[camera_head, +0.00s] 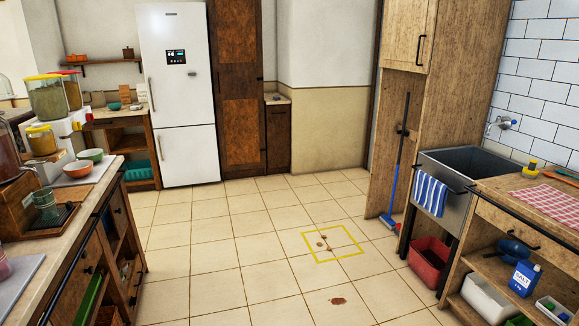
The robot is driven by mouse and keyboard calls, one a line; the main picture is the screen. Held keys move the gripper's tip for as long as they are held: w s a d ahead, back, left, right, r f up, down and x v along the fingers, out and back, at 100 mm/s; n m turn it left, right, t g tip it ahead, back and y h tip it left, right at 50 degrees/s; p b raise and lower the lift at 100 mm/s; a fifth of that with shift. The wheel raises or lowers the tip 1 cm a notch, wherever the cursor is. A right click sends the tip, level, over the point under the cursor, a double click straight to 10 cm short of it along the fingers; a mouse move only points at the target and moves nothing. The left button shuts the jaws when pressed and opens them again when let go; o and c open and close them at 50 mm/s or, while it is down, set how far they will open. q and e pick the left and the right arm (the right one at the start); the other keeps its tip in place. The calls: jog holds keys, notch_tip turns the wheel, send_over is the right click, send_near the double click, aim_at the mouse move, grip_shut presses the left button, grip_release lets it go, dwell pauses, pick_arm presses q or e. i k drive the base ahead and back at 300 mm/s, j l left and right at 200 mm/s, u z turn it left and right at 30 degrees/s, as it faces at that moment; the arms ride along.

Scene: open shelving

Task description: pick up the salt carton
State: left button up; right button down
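The salt carton (524,278) is blue with a white label reading SALT. It stands upright, slightly turned, on the open shelf under the wooden counter (519,183) at the lower right of the head view. Neither of my grippers shows in this view.
A blue pan (513,250) is behind the carton, and a small white tray (552,309) is to its right. A white bin (487,297) and red crate (429,262) are lower down. A sink (463,170) adjoins the counter. The tiled floor (262,243) is mostly clear, with stains.

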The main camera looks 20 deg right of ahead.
aim_at(527, 274)
jog(key=i+z, duration=0.45)
jog(key=i, duration=0.15)
jog(key=i+z, duration=0.45)
jog(key=i, duration=0.15)
jog(key=i+j+z, duration=0.4)
jog(key=i, duration=0.15)
